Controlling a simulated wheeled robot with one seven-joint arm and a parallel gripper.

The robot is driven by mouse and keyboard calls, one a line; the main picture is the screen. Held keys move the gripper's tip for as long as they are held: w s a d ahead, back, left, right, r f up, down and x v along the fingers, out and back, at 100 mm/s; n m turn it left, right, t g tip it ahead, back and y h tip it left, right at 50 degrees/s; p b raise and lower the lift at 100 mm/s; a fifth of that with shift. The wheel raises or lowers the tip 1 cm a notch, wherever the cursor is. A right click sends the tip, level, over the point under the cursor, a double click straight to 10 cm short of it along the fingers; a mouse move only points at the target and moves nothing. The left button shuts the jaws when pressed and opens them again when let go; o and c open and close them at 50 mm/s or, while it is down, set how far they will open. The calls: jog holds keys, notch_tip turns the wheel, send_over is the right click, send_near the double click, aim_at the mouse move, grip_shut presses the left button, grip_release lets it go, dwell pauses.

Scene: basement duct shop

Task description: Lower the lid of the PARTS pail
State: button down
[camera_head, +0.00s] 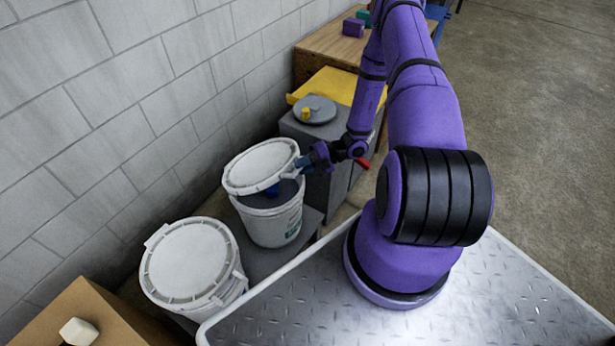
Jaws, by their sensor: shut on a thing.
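A white pail (276,227) stands against the block wall with a small green label on its front, too small to read. Its round white lid (260,165) is raised and tilted above the rim, with a gap on the near right side. A blue thing (272,190) shows in the gap, inside the pail. My gripper (302,163) is at the lid's right edge, shut on the lid. The fingertips are small and partly hidden. A second white pail (228,289) with its lid (190,262) closed stands nearer; I see no readable name on either pail.
A grey cabinet (318,185) bears a round grey lid-like disc (314,110) and a yellow tray (342,86). A wooden bench (338,44) stands behind with a purple block (353,27). A cardboard-coloured box (90,315) with a white block (78,331) is at lower left. Open floor lies right.

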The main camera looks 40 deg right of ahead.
jog(key=r, duration=0.1)
jog(key=w+r, duration=0.2)
jog(key=shift+a+r, duration=0.25)
jog(key=c, duration=1.1)
grip_release()
jog(key=shift+s, duration=0.1)
jog(key=v, duration=1)
jog(key=shift+s+d+r, duration=0.1)
jog(key=shift+s+d, duration=0.1)
jog(key=shift+d, duration=0.15)
